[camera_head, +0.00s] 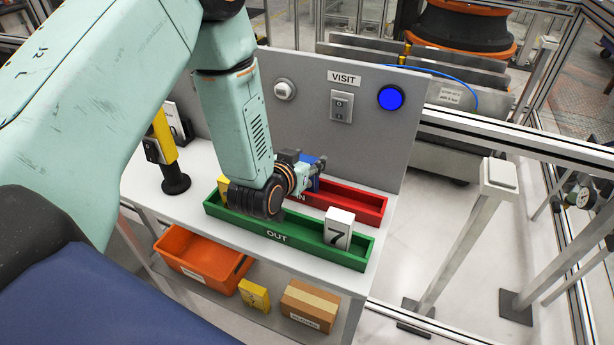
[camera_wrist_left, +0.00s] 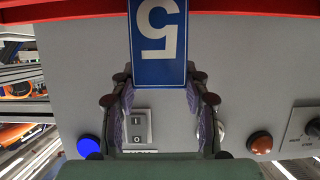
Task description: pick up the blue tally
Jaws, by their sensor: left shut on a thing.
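The blue tally (camera_head: 307,160) stands at the red IN tray (camera_head: 367,205), partly hidden by my left gripper (camera_head: 318,172). In the left wrist view the blue tally (camera_wrist_left: 158,35) shows a white 5 upside down, between the two fingers of my left gripper (camera_wrist_left: 159,78). The left gripper is shut on it. Whether the tally's lower end touches the tray floor is hidden. My right gripper is in neither view.
The green OUT tray (camera_head: 312,246) lies in front, with a white tally marked 7 (camera_head: 339,229) at its right. A yellow piece (camera_head: 223,188) shows left of my wrist. The grey panel (camera_head: 380,135) with switch and blue button rises behind. A yellow-black post (camera_head: 167,150) stands left.

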